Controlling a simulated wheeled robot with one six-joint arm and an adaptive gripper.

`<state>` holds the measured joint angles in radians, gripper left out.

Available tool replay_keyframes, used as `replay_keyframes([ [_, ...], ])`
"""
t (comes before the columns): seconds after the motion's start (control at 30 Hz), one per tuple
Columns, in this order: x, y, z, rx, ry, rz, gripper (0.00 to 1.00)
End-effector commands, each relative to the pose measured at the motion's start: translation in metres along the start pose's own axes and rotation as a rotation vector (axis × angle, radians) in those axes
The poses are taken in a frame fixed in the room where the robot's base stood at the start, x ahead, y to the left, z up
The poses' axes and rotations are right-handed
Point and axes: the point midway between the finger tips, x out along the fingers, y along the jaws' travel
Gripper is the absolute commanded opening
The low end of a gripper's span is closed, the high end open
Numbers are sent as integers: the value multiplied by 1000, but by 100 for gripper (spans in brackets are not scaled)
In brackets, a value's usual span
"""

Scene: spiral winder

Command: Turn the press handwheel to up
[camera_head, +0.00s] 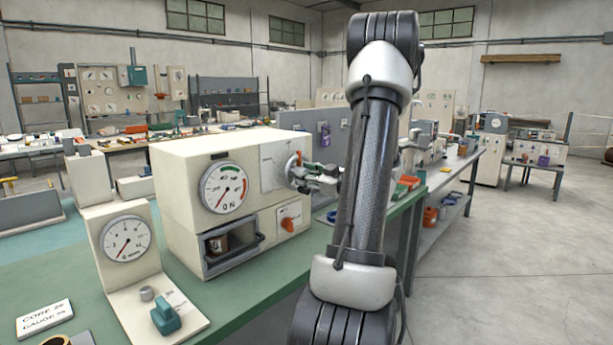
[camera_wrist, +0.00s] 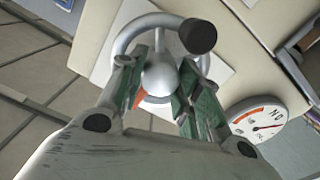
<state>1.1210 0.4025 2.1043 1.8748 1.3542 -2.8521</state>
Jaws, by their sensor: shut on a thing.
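The press handwheel (camera_wrist: 122,42) is a pale metal ring with a round silver hub (camera_wrist: 158,76) and a dark crank knob (camera_wrist: 198,36) on its rim. In the wrist view the knob lies to the upper right of the hub. My gripper (camera_wrist: 162,85) is shut on the handwheel, with one green-padded finger on each side of the hub. In the head view the handwheel (camera_head: 292,166) is on the right-hand face of the cream press (camera_head: 185,155), partly hidden by my gripper (camera_head: 312,177). The marking behind the wheel is too small to read.
A gauge stand (camera_head: 126,238) is at the front left of the green bench (camera_head: 245,315). Open floor (camera_head: 510,270) lies to the right.

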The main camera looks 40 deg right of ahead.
Motion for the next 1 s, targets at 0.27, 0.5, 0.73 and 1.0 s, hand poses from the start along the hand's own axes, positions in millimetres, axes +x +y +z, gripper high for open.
replay_keyframes([
  [0.27,-1,-1,2,-16,-6,-2,10],
  [0.5,-1,-1,2,-15,-6,-2,10],
  [0.73,0,-1,1,-16,-3,-1,55],
  [1.0,-4,0,1,-17,-2,1,55],
])
